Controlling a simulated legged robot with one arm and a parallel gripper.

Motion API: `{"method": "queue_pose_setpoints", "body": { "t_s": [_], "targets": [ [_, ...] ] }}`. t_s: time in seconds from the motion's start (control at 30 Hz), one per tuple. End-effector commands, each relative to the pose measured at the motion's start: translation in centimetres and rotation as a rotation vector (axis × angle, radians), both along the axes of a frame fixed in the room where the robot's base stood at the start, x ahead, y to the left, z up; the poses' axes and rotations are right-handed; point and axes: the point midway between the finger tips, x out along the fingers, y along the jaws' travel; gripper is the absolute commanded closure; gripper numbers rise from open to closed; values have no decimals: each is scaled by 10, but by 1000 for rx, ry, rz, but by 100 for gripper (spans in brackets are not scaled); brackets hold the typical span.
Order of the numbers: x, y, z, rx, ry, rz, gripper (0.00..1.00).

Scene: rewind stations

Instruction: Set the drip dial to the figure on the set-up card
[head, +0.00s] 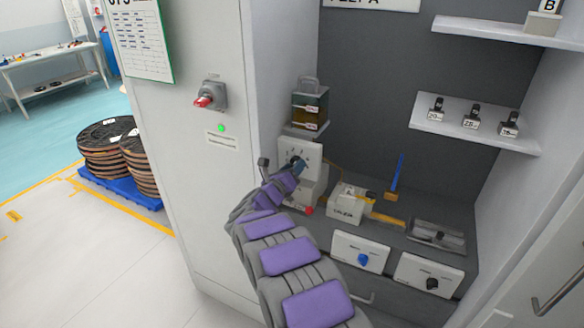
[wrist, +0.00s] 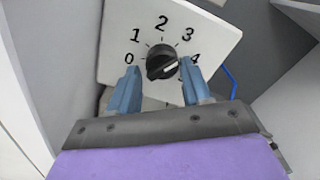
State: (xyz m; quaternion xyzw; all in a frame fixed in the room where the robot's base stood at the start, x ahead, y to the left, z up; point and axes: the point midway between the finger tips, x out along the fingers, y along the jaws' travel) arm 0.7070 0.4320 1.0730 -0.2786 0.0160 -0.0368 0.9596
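The drip dial is a black knob (wrist: 161,62) with a white pointer mark on a white plate (wrist: 110,35) printed 0 to 4; a further figure past 4 is partly hidden by a finger. The mark points right, slightly up, close to the 4. My gripper (wrist: 158,66) is open, its blue fingertips on either side of the knob; I cannot tell if they touch it. In the head view my gripper (head: 297,166) is in front of the white dial plate (head: 312,151), hiding part of it. A green-edged sheet (head: 140,40) hangs on the cabinet side, cut off above, its figures unreadable.
An amber oil reservoir (head: 310,105) stands above the dial. A red-handled switch (head: 208,98) is on the cabinet side. A blue knob (head: 362,260) and a black knob (head: 432,283) are on the lower front. A white block (head: 346,204) sits right of my gripper.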

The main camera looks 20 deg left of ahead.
Motion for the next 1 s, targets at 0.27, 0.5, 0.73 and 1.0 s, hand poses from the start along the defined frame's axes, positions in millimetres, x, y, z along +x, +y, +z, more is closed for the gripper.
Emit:
{"method": "queue_pose_setpoints", "body": {
  "t_s": [0.27,0.5,0.73,1.0],
  "targets": [
    [-1,0,5,3,-6,1,37],
    [-5,0,7,3,-8,3,37],
    [-35,3,9,2,-11,4,37],
    [-94,10,8,1,-9,5,37]
  ]
}}
